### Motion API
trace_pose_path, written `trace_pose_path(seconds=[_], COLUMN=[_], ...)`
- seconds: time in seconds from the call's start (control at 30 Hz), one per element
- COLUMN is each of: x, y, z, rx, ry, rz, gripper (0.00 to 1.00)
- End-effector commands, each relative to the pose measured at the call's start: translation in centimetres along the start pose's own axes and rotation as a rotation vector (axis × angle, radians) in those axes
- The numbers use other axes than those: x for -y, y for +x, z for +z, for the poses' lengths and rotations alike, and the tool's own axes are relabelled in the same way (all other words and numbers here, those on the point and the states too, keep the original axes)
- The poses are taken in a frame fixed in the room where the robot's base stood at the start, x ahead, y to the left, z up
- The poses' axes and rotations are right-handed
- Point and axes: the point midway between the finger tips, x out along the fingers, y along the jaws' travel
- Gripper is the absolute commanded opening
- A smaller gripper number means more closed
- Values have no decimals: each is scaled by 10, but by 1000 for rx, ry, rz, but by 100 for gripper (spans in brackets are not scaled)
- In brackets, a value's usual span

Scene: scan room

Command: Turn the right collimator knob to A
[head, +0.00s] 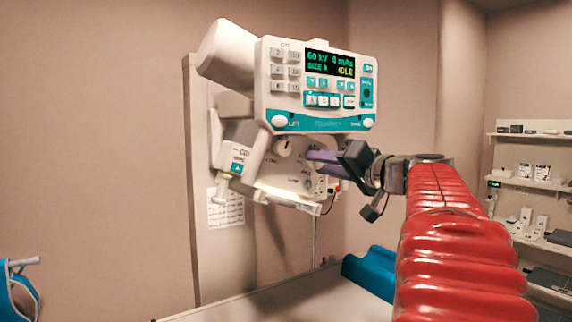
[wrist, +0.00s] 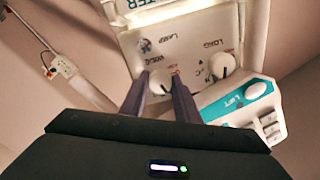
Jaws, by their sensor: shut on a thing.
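The collimator housing hangs under the control panel (head: 318,85). My gripper (head: 312,158) reaches in from the right, its purple fingers at the right part of the housing face. In the wrist view my gripper (wrist: 160,84) has a finger on each side of the white right knob (wrist: 157,80) and is shut on it. In the head view the fingers hide most of this knob. The left knob (head: 283,147) is free; it also shows in the wrist view (wrist: 222,65), to the right of the held knob. I cannot read which letter the held knob points to.
The panel screen (head: 331,64) reads 60 kV, 4 mAs, SIZE A, IDLE. A white handle bar (head: 288,200) runs below the housing. A table with a blue cushion (head: 370,270) stands beneath. Shelves (head: 530,185) line the right wall.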

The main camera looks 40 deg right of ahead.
Motion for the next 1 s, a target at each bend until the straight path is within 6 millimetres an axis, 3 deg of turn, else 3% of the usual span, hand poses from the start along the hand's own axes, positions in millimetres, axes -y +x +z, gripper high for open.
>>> trace_pose_path(seconds=[0.57,0.6,0.83,1.0], x=[-2,-2,-1,-1], y=[0,0,0,0], z=[0,0,0,0], rx=[-2,-2,-2,-2], ry=[54,54,53,53], rz=[0,1,-1,-1], gripper=[6,31,47,47])
